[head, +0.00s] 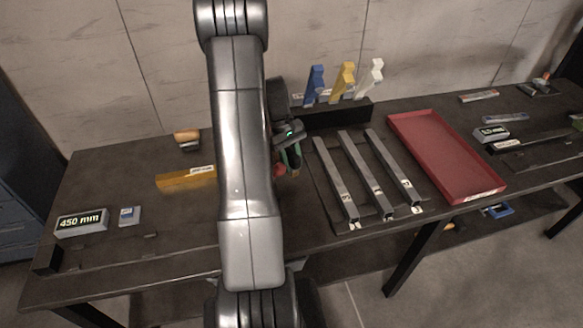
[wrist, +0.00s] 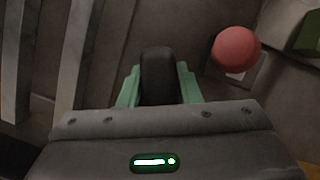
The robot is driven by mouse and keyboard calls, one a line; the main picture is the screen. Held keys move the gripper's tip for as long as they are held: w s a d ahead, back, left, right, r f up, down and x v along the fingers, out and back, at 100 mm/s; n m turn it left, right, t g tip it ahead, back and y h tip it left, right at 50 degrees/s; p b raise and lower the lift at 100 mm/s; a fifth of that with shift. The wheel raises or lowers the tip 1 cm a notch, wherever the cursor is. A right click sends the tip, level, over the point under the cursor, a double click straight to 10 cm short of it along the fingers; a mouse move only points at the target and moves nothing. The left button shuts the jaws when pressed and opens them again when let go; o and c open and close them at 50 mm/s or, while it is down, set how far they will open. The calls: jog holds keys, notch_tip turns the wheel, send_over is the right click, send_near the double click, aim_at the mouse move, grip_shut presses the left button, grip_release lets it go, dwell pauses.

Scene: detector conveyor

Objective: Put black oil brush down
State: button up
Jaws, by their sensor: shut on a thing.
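My gripper (head: 293,157) hangs above the bench, just left of the grey bars and in front of the black rack. In the wrist view its green fingers (wrist: 160,88) are shut on a dark, rounded handle, the black oil brush (wrist: 158,72). The handle stands between the fingers. The brush's lower end is hidden, and I cannot tell whether it touches the bench. In the head view I cannot make the brush out clearly. A red ball-shaped knob (wrist: 236,50) shows right of the fingers in the wrist view, apart from the brush.
Blue (head: 316,84), yellow (head: 343,79) and white (head: 370,77) pieces stand upright at the black rack (head: 340,113). Three grey bars (head: 376,174) lie to the right, then a red tray (head: 440,150). An orange piece (head: 186,180) and a 450 mm display (head: 81,221) lie left.

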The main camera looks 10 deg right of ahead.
aim_at(292, 169)
jog(key=shift+f+p, duration=0.3)
jog(key=shift+f, duration=1.65)
jog(key=shift+f, duration=0.1)
jog(key=o, duration=0.9)
jog(key=shift+o, duration=0.2)
jog(key=b+v, duration=0.2)
jog(key=v, duration=1)
